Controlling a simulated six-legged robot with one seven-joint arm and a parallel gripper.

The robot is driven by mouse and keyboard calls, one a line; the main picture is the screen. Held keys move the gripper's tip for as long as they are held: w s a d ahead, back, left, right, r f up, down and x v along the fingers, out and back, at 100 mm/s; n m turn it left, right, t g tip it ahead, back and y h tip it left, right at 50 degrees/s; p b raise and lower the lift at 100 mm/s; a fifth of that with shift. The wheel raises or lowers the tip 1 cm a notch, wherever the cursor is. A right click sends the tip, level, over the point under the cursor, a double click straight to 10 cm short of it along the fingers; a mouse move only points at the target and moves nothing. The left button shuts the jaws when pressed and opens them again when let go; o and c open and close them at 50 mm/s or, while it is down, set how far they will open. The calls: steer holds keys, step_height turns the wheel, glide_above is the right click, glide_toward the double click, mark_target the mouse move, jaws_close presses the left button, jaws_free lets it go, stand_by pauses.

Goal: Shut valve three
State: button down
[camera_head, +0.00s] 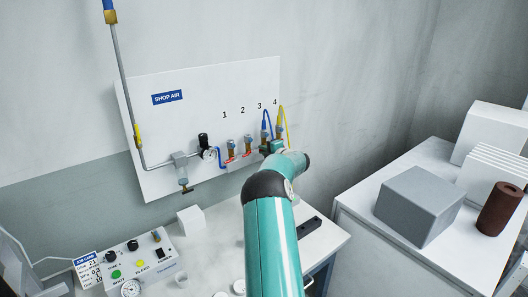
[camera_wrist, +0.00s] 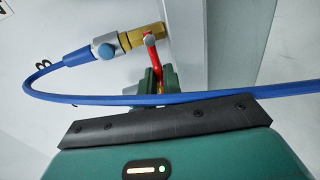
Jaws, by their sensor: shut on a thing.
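Valve three stands under the numeral 3 on the white panel in the head view, with a blue hose (camera_head: 265,121) looping up from its place. In the wrist view, a brass valve body (camera_wrist: 146,37) joins a grey and blue hose coupling (camera_wrist: 92,51). Its red lever (camera_wrist: 150,52) points roughly across the body, down the picture. My gripper (camera_wrist: 157,79) is shut on the lever, with the dark green fingers on either side of its end. In the head view my arm hides most of the gripper and lever.
The blue hose (camera_wrist: 200,99) passes close in front of my gripper housing. Valves one (camera_head: 231,150) and two (camera_head: 247,147) stand to the left with red levers. A yellow hose (camera_head: 286,127) hangs at valve four. A control box (camera_head: 129,262) sits on the bench.

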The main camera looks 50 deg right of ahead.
steer(key=c, duration=1.5)
jaws_free()
steer(key=v, duration=1.4)
steer(key=shift+d, duration=0.1)
